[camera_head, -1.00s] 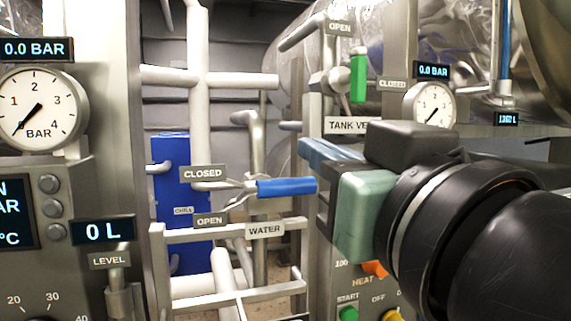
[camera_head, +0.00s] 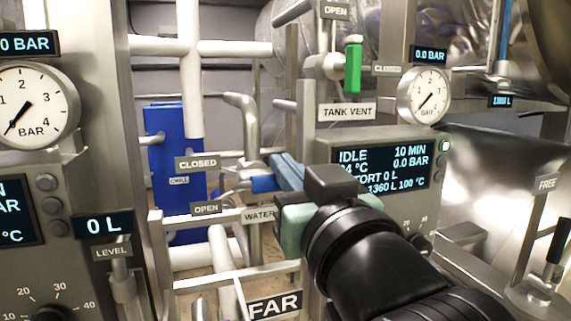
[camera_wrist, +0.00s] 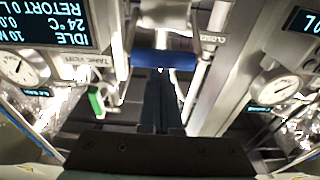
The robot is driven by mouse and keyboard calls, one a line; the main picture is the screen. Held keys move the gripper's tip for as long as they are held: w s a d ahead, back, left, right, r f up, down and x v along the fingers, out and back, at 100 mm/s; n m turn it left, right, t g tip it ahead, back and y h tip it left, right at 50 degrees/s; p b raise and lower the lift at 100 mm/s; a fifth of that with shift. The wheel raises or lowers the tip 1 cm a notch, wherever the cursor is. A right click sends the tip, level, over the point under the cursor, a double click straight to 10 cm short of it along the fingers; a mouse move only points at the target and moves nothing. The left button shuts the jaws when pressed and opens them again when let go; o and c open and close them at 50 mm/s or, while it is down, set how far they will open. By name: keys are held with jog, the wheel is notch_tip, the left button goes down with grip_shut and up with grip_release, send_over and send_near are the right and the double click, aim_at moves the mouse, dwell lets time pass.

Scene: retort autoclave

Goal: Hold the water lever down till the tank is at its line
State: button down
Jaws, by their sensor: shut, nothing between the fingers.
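The water lever's blue handle (camera_head: 263,184) sticks out between the CLOSED tag (camera_head: 197,163) and the OPEN tag (camera_head: 206,208), beside the WATER label (camera_head: 258,216). My gripper (camera_head: 278,160) is shut and empty, its blue-grey fingers at the handle's right end and partly covering it. In the wrist view the handle (camera_wrist: 163,63) lies across the shut fingertips (camera_wrist: 161,78). Whether they touch it I cannot tell. The left level readout (camera_head: 103,227) shows 0 L. The panel (camera_head: 381,165) reads IDLE, 0 L and 1360 L. I cannot make out a tank line.
The green-handled tank vent lever (camera_head: 353,68) stands above right of my gripper. Pressure gauges stand at left (camera_head: 30,105) and right (camera_head: 424,95). White pipes (camera_head: 190,80) and a pale rail (camera_head: 205,222) surround the water lever. A FREE-tagged lever (camera_head: 556,240) is at far right.

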jog(key=shift+f, duration=0.1)
jog(key=shift+s+f+t+b, duration=0.15)
jog(key=shift+f+t+b, duration=0.15)
jog(key=shift+b, duration=0.8)
jog(key=shift+s+d+f+t+b, duration=0.15)
jog(key=shift+f+t+b, duration=0.3)
jog(key=shift+b, duration=0.85)
notch_tip(320, 180, down, 7)
jog(key=t+y+b, duration=0.1)
jog(key=t+b, duration=0.3)
jog(key=b, duration=1.2)
jog(key=shift+s+y, duration=0.25)
jog(key=shift+y, duration=0.15)
dwell(3.2)
